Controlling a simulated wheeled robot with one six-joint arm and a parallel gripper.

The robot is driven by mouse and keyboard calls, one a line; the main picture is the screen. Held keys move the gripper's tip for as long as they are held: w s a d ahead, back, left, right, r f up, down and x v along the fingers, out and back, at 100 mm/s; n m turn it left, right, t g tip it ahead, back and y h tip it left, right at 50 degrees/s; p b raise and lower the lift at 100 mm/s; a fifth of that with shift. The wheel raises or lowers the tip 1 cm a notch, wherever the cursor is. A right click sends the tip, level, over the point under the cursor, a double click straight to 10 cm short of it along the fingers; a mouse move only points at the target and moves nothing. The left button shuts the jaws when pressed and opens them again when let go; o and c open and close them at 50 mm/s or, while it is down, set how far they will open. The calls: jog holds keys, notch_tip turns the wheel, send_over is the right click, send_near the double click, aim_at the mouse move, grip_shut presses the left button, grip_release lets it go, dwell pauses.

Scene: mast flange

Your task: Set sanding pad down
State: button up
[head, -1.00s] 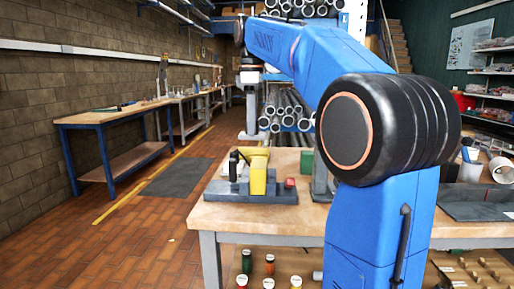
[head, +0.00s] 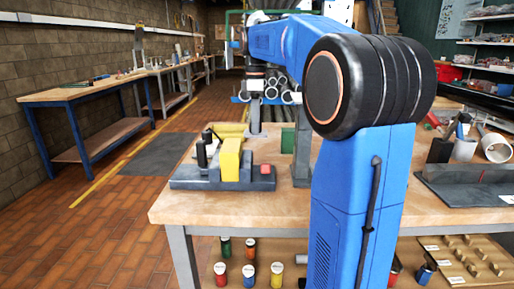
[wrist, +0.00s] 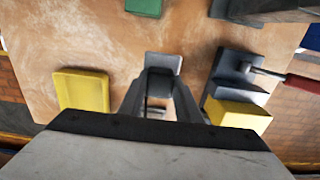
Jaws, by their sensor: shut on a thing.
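My gripper (wrist: 158,108) is in the middle of the wrist view, pointing down over the wooden bench top. Its two fingers are closed on a small grey piece (wrist: 160,82), which I take to be the sanding pad. Most of the piece is hidden between the fingers, and I cannot tell whether it touches the bench. In the head view my gripper (head: 254,122) hangs at the end of the arm beyond the yellow and grey fixture (head: 231,162); its fingertips are too small to read there.
The bench top (head: 190,207) has a yellow block (wrist: 82,91) left of my gripper and a grey and yellow fixture (wrist: 238,105) to its right, with a red-handled tool (wrist: 300,82) beside it. A green block (wrist: 143,6) lies at the top. Bare wood lies between them.

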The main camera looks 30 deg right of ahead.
jog(key=shift+f, duration=3.75)
jog(key=o, duration=1.1)
jog(key=shift+f, duration=0.1)
notch_tip(320, 180, up, 12)
jog(key=shift+f, duration=0.25)
jog(key=shift+r, duration=0.4)
